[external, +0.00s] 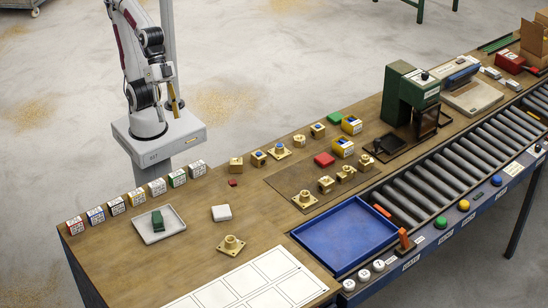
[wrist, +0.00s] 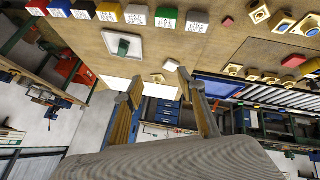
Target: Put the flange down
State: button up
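A blue tray (external: 344,232) lies beside the roller conveyor (external: 455,158). A grey tray (external: 147,237) holds a green part. Labelled boxes (external: 137,196) line the back edge. A green press (external: 401,92) stands further right. Open wood surrounds the near flange.

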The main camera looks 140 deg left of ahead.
jog(key=s+a+f+m+g+y, duration=0.1)
jog(key=s+a+f+m, duration=0.2)
jog(key=s, duration=0.4)
jog(key=shift+s+a+y, duration=0.4)
jog(key=shift+a, duration=0.45)
dwell(0.4)
